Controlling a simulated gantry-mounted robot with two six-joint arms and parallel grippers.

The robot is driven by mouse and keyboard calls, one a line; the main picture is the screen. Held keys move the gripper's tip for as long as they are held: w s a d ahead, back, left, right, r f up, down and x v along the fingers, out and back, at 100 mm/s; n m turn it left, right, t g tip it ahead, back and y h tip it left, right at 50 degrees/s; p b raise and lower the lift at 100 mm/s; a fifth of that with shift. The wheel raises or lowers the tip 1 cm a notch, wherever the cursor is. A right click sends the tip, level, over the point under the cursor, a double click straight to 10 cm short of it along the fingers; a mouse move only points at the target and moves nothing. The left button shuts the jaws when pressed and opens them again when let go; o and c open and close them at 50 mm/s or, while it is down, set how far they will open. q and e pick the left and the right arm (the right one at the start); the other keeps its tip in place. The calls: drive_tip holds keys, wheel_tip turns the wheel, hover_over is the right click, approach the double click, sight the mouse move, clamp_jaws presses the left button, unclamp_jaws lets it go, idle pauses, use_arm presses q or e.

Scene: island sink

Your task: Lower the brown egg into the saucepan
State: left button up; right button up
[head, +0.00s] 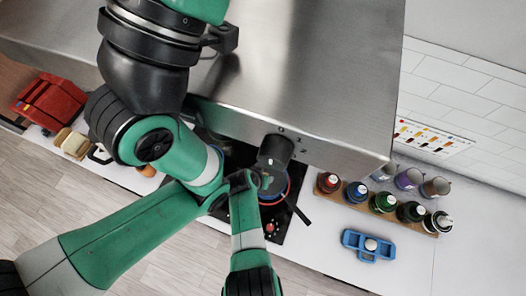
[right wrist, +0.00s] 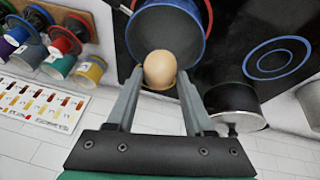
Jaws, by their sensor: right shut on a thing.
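The brown egg (right wrist: 160,66) is between the two fingertips of my right gripper (right wrist: 160,78) in the right wrist view. The gripper is shut on it. The saucepan (right wrist: 206,38), dark with a blue rim, is right behind the egg in that view, and the egg overlaps the near part of it. I cannot tell the egg's height against the rim. In the head view the saucepan (head: 272,186) sits on the black hob, partly covered by my arm, and the egg cannot be made out there. My left gripper is not in view.
A small dark pot (right wrist: 234,104) stands beside the saucepan, near a blue-ringed burner (right wrist: 281,58). Several colored jars (head: 384,201) stand on a wooden rack to the right. A blue holder (head: 368,246) with a pale egg lies before them. A steel hood (head: 310,75) overhangs the hob.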

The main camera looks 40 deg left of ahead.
drive_tip(key=shift+w+f+b, duration=0.1)
drive_tip(key=shift+w+b, duration=0.15)
drive_tip(key=shift+b, duration=0.15)
drive_tip(key=shift+w, duration=0.25)
idle(0.3)
